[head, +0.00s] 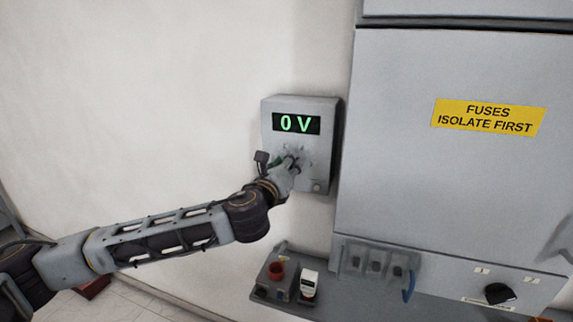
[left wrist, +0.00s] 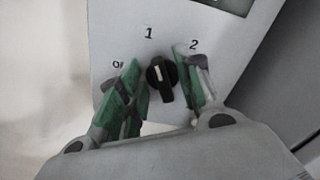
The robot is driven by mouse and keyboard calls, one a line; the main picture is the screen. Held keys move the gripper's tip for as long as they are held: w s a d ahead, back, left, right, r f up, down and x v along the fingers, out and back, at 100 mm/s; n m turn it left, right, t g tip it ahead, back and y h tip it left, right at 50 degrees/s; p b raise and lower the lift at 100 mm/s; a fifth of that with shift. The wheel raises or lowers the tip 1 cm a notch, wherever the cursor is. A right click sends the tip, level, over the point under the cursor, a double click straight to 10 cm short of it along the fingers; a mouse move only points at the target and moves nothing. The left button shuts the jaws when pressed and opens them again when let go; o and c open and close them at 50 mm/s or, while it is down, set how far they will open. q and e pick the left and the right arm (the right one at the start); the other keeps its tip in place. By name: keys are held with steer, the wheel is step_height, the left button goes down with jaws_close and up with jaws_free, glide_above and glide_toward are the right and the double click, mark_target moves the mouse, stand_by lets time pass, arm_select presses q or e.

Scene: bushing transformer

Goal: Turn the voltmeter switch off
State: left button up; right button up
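The voltmeter (head: 325,153) is a grey box on the wall, and its green display reads 0 V. Its switch, a black knob (left wrist: 162,76) with a white mark, shows in the left wrist view below the labels "1" and "2". A third label at the left is partly hidden by a finger; the mark appears to point near "1". My left gripper (head: 292,164) is at the front of the voltmeter and hides the knob in the head view. In the left wrist view its green-padded fingers (left wrist: 160,88) are open, one on each side of the knob, with gaps visible. My right gripper is not in view.
A large grey cabinet (head: 430,190) with a yellow "FUSES ISOLATE FIRST" label (head: 488,117) stands close on the right. Below the voltmeter, a grey shelf (head: 330,308) holds a box with a red cup-like part (head: 276,270) and a small white device (head: 309,284). The wall at left is bare.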

arm_select(q)
jaws_close()
steer(key=shift+f+n, duration=0.1)
steer(key=shift+n, duration=0.3)
steer(key=n+b, duration=0.1)
steer(key=n, duration=0.2)
steer(key=n+b, duration=0.1)
steer(key=n, duration=0.3)
steer(key=n+b, duration=0.1)
steer(key=n, duration=0.3)
steer(key=shift+a+f, duration=0.25)
steer(key=shift+f, duration=0.15)
steer(key=shift+w, duration=0.1)
stand_by(0.5)
